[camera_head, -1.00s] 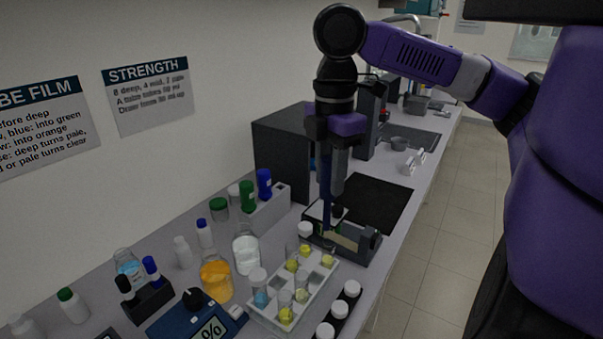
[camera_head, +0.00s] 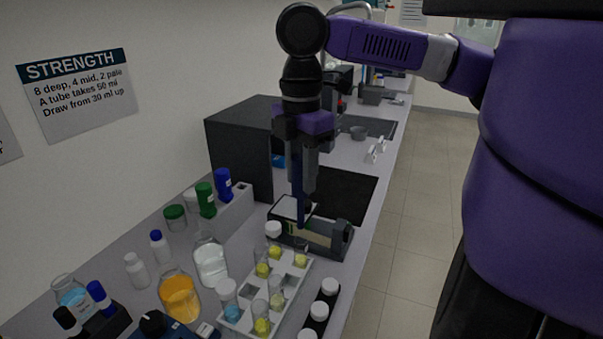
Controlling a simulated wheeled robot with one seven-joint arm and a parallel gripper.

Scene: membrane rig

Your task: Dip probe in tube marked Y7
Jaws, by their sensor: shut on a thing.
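My gripper (camera_head: 303,178) is shut on a slim dark blue rod (camera_head: 298,205), which looks like the probe. The rod hangs upright, its lower end in front of or at the dark rig (camera_head: 341,240) with a pale panel. I cannot tell if it touches. A white rack (camera_head: 291,291) stands nearer the camera, left of and below the rig. It holds several clear tubes, one with blue liquid (camera_head: 230,312) and others with yellow, such as the front one (camera_head: 262,326). No Y7 marking is readable.
An orange flask (camera_head: 180,298), a clear flask (camera_head: 211,265) and capped bottles crowd the bench left of the rack. White-capped vials (camera_head: 319,311) stand in a dark strip at its right. A black box (camera_head: 240,150) and a dark mat (camera_head: 345,190) lie behind.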

